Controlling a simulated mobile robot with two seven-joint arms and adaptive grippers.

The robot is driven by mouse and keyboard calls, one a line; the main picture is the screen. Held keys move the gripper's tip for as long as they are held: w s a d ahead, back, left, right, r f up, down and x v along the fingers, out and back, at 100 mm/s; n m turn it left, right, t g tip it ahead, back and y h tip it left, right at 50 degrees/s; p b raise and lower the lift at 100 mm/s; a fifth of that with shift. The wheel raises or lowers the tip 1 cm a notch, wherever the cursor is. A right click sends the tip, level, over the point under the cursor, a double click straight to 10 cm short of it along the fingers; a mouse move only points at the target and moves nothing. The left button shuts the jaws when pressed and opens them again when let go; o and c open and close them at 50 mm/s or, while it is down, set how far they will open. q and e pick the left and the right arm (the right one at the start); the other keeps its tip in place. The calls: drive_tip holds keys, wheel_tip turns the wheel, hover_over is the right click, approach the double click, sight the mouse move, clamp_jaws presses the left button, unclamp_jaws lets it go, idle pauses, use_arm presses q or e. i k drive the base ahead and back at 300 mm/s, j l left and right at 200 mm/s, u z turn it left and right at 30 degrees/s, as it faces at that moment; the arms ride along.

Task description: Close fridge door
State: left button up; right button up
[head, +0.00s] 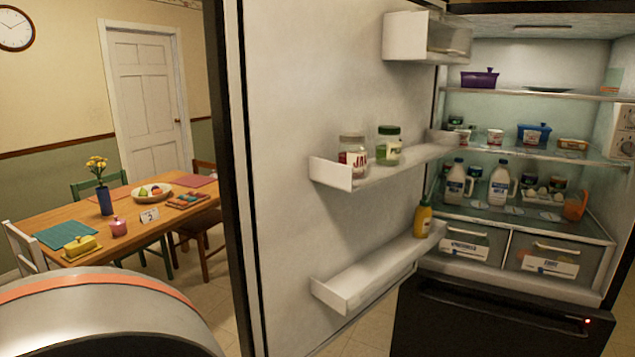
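The fridge door (300,120) stands wide open in the head view. Its white inner face is turned toward me and fills the middle of the picture. Its shelves hold two jars (388,146) and a yellow mustard bottle (423,218). The fridge (535,62) is open at the right, with several shelves of food and two clear drawers (556,256) at the bottom. A rounded grey part of my own arm with an orange band shows at the lower left, left of the door. Neither gripper is in view. The door's outer face and handle are hidden.
Left of the door is a wooden dining table (150,238) with a flower vase, a fruit bowl and chairs. A white room door (143,100) is behind it. Below the fridge compartment is a black lower drawer front (480,322). Some tiled floor shows under the door.

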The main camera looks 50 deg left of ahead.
sight(312, 248)
drive_tip(key=k+j, duration=0.25)
drive_tip(key=j, duration=0.15)
drive_tip(key=k+j+z, duration=0.1)
drive_tip(key=k+j, duration=0.2)
drive_tip(key=j, duration=0.15)
drive_tip(key=k+j, duration=0.1)
drive_tip(key=j, duration=0.55)
drive_tip(key=k+j, duration=0.15)
drive_tip(key=j, duration=0.15)
drive_tip(key=i+j, duration=0.1)
drive_tip(key=j, duration=0.9)
drive_tip(key=i+j+z, duration=0.15)
drive_tip(key=j, duration=0.8)
drive_tip(key=k, duration=0.05)
